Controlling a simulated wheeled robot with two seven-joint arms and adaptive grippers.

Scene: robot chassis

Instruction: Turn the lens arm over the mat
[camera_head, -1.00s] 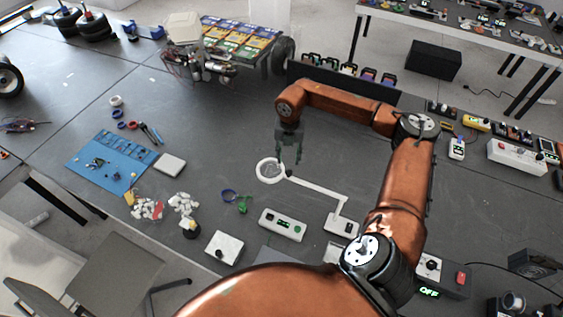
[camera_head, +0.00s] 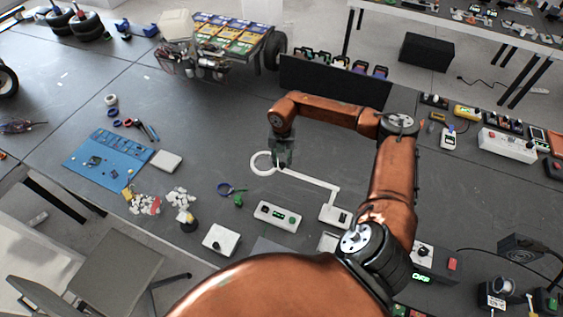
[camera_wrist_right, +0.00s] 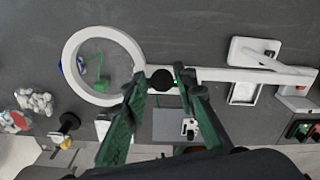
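The lens arm (camera_head: 308,181) is a white bar with a round ring lens (camera_head: 254,168) at its left end and a base (camera_head: 334,216) at its right end. It also shows in the right wrist view (camera_wrist_right: 225,75), with a black knob (camera_wrist_right: 162,80) beside the ring. My right gripper (camera_wrist_right: 160,75) is open, its green fingers apart on either side of the knob in that view; contact cannot be told. In the head view the right gripper (camera_head: 280,163) is over the bar near the ring. The blue mat (camera_head: 88,178) lies to the left, apart from the ring. My left gripper is not in view.
Grey table between ring and mat is mostly clear.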

